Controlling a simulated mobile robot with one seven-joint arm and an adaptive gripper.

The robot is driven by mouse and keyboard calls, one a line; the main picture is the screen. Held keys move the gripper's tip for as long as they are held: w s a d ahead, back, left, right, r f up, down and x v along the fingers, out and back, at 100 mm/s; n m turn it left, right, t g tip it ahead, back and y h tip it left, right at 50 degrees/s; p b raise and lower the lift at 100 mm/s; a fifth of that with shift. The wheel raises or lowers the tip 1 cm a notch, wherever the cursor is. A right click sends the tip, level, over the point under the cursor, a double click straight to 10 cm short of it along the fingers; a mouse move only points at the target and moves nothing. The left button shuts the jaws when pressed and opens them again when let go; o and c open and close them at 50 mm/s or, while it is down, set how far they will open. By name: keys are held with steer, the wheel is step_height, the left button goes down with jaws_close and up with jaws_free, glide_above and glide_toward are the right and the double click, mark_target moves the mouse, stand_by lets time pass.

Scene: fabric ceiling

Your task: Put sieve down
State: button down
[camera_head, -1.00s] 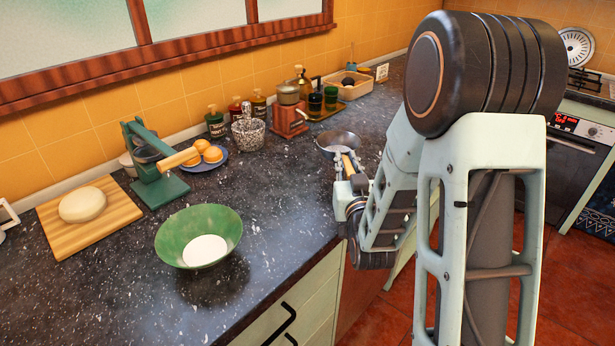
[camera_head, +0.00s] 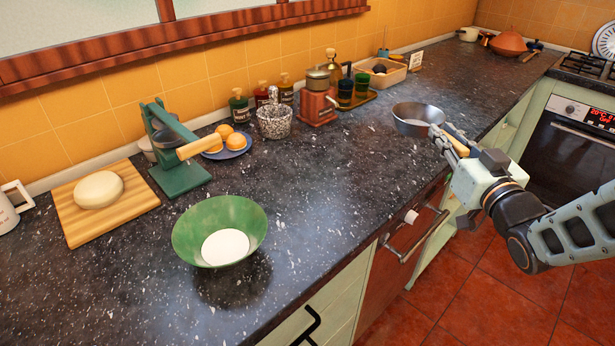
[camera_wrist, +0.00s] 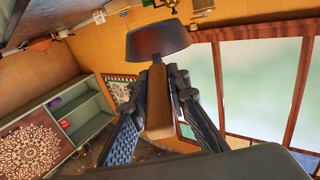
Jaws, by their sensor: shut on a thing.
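The sieve (camera_head: 418,117) is a round grey metal bowl with a wooden handle (camera_head: 456,143). In the head view it is at the right part of the dark counter (camera_head: 330,190), near the front edge. My gripper (camera_head: 450,145) is shut on the handle, coming from the right. I cannot tell whether the sieve touches the counter or hangs just above it. In the wrist view the sieve (camera_wrist: 158,38) is at the top centre, its handle between my two fingers (camera_wrist: 158,95).
A green bowl (camera_head: 190,238) with white contents stands at the front left. A green press (camera_head: 178,172), a plate of oranges (camera_head: 231,152), a speckled pot (camera_head: 274,122) and a grinder (camera_head: 319,104) stand along the back. The counter around the sieve is mostly clear.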

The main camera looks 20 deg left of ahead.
steer(key=s+a+n+g+y+b, duration=0.3)
steer(key=s+a+n+g+y, duration=0.45)
steer(key=s+a, duration=0.4)
steer(key=shift+g, duration=0.55)
steer(key=w+a+f+b, duration=0.1)
steer(key=w+a+f, duration=0.1)
steer(key=f, duration=0.1)
steer(key=w+a+f+b, duration=0.1)
steer(key=w+a+f, duration=0.2)
steer(key=w+a+f+b, duration=0.1)
steer(key=w+a+f, duration=0.1)
steer(key=a+f, duration=0.1)
steer(key=shift+w+a+f, duration=0.1)
steer(key=shift+w+f, duration=0.05)
steer(key=shift+f, duration=0.35)
steer(key=shift+w+a+f+b, duration=0.15)
steer(key=shift+f+b, duration=0.4)
steer(key=shift+f, duration=1.3)
